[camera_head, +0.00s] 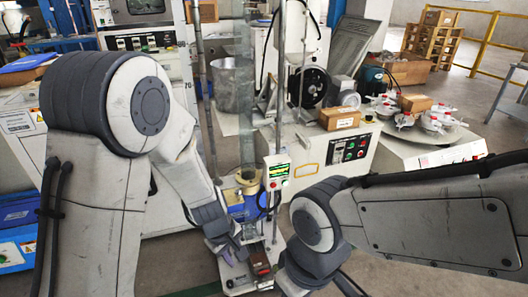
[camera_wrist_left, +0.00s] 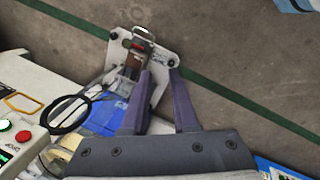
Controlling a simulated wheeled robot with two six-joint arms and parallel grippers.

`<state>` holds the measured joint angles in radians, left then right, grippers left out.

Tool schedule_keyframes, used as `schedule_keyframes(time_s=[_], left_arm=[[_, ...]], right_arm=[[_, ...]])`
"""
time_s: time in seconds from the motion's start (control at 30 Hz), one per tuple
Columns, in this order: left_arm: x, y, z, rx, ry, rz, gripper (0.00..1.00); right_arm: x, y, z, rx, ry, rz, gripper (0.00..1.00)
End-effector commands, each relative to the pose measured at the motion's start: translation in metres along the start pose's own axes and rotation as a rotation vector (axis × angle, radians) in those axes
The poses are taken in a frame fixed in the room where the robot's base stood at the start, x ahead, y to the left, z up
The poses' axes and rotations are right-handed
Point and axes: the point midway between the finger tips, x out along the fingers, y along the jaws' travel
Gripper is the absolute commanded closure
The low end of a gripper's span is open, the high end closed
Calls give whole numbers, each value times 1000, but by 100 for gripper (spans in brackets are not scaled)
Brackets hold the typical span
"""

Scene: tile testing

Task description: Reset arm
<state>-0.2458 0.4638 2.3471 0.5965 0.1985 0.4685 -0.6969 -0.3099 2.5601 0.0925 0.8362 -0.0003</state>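My left gripper (camera_head: 238,253) is low in the middle of the head view, beside a machine's white base plate (camera_head: 238,279). In the left wrist view its two purple-grey fingers (camera_wrist_left: 160,74) stand apart with nothing between them. Beyond the fingertips, the same white plate carries a small block with a red top (camera_wrist_left: 137,44); this block also shows in the head view (camera_head: 260,263). My right arm comes in from the right and bends down at the bottom centre. Its gripper fingers do not show in the head view.
Behind the plate stands a tester with a clear vertical tube (camera_head: 246,100) and a control box (camera_head: 277,172). A white machine with a cardboard box (camera_head: 338,118) is further back. A round table with red-capped clamps (camera_head: 436,122) is at right. Bare floor (camera_wrist_left: 225,55) lies beyond the plate.

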Motion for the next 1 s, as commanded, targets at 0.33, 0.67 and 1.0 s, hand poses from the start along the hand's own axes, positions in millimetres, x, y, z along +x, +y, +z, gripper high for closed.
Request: schedule_keyframes(time_s=[0.33, 0.67, 1.0], left_arm=[[-78, -52, -29, 526, 92, -25, 72], [-116, -93, -41, 831, 158, -104, 72], [-146, -64, 24, 1014, 67, -82, 72]], right_arm=[[0, 0, 0, 0, 0, 0, 77], [0, 0, 0, 0, 0, 0, 77], [-18, -1, -1, 0, 0, 0, 77]])
